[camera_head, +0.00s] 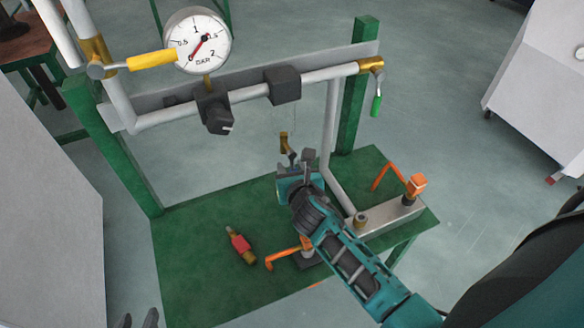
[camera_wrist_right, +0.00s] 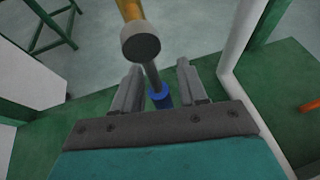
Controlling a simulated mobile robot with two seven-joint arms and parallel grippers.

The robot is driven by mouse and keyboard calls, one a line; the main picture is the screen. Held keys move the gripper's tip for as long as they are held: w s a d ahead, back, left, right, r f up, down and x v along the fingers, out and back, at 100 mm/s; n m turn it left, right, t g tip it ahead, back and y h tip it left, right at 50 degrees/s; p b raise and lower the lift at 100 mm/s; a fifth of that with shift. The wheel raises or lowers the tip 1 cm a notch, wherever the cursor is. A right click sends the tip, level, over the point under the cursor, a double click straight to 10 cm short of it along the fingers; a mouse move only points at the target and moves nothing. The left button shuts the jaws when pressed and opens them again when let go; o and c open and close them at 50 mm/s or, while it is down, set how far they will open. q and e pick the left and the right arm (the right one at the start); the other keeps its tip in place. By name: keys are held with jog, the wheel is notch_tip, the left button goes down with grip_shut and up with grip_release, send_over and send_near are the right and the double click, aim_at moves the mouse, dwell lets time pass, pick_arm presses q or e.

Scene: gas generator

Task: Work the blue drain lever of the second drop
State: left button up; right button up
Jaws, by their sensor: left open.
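In the right wrist view, the blue drain lever (camera_wrist_right: 160,97) hangs on a grey shank below a brass valve (camera_wrist_right: 131,9) with a grey round knob. The brass valve also shows in the head view (camera_head: 284,141), just beyond my right gripper (camera_head: 296,162). That gripper is open, with its fingers (camera_wrist_right: 160,70) apart on either side of the lever. I cannot tell whether either finger touches it. The lever's blue grip is hidden in the head view. My left gripper (camera_head: 138,320) is open at the bottom left edge, far from the lever, only its dark fingertips showing.
Above run a grey pipe with a pressure gauge (camera_head: 197,40), a yellow lever (camera_head: 151,60) and a green lever (camera_head: 376,105). Green posts (camera_head: 357,90) stand on both sides.

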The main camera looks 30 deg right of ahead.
pick_arm(q)
jog(key=shift+f, duration=0.1)
pick_arm(e)
grip_shut()
pick_arm(q)
jog(key=shift+s, duration=0.1)
dwell(0.3)
